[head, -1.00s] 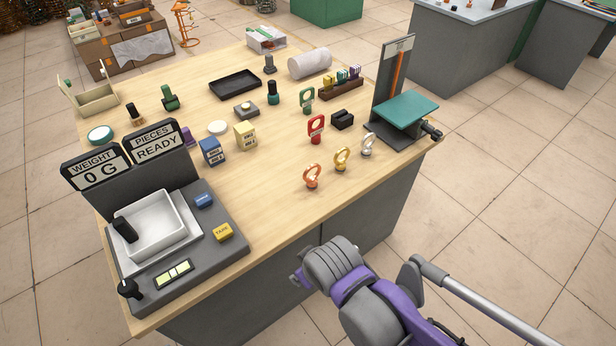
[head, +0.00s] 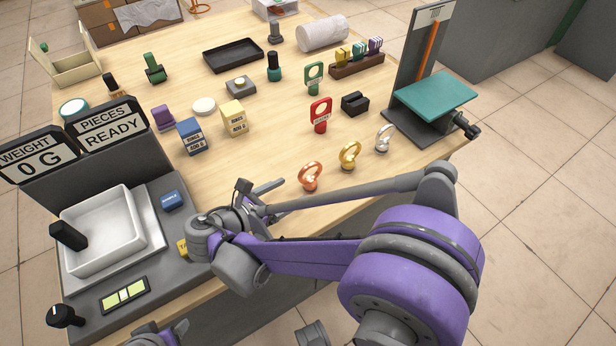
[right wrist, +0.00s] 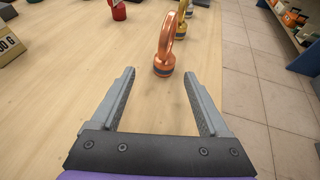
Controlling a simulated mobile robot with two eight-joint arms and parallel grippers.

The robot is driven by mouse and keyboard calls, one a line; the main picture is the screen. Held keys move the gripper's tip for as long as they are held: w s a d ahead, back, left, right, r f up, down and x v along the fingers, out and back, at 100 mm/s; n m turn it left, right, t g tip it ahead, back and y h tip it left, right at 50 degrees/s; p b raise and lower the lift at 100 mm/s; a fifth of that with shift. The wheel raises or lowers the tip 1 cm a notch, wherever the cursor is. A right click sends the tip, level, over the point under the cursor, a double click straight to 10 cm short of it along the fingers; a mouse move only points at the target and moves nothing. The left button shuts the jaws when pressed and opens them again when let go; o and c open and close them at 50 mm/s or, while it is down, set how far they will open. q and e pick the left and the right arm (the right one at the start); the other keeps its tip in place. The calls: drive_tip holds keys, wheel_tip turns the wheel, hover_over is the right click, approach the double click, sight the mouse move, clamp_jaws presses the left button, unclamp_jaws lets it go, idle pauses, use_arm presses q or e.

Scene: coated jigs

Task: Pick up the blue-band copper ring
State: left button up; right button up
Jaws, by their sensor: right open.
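The copper ring (head: 311,176) stands upright on the table near its front edge, left of a gold ring (head: 350,155) and a silver ring (head: 384,138). In the right wrist view the copper ring (right wrist: 167,38) shows a dark blue band at its base. My right gripper (head: 264,186) is open and empty, left of the copper ring in the head view. In the right wrist view its fingertips (right wrist: 159,74) point toward the ring, which stands just beyond the gap between them, with no contact visible.
A red tag-shaped piece (head: 320,114) and a green one (head: 314,78) stand behind the rings. A scale (head: 130,225) with a white tray is at left. A stand with a teal plate (head: 437,95) is at right. The wood between scale and rings is clear.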

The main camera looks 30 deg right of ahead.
sight(304, 185)
drive_tip(key=x, duration=0.3)
drive_tip(key=d, duration=0.3)
drive_tip(key=d+f, duration=0.1)
drive_tip(key=shift+w+d, duration=0.2)
drive_tip(key=shift+w, duration=0.1)
drive_tip(key=shift+w+d+f, duration=0.15)
drive_tip(key=shift+d, duration=0.2)
clamp_jaws()
